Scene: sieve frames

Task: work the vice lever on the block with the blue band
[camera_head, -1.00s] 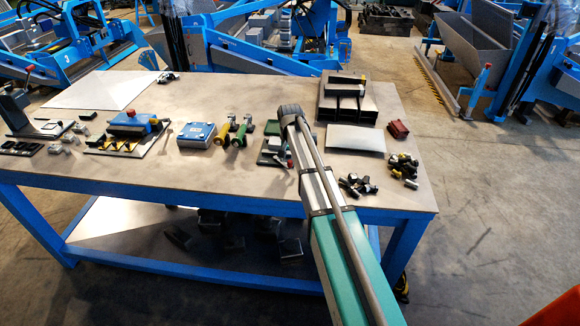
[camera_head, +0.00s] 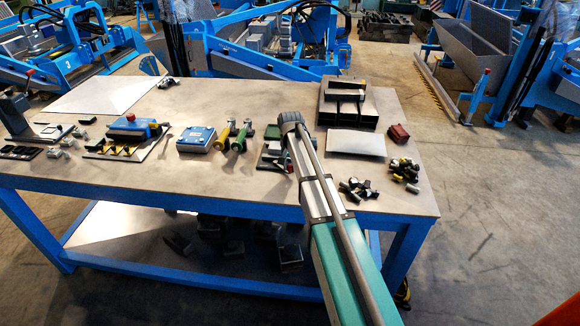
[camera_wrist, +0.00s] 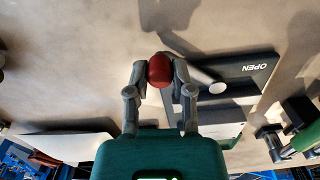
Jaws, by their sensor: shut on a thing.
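In the wrist view a red knob (camera_wrist: 159,70) sits between the two grey fingertips of my gripper (camera_wrist: 159,73), which are closed on it from both sides. In the head view the block (camera_head: 268,160) is partly behind my arm, which also hides my gripper.
A blue-topped box (camera_head: 197,138) and yellow (camera_head: 224,135) and green (camera_head: 242,138) handled tools lie left of the block. Another fixture with a blue body (camera_head: 133,130) is further left. Loose small parts (camera_head: 357,190), a pale plate (camera_head: 356,143) and dark tubes (camera_head: 347,105) lie right of my arm.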

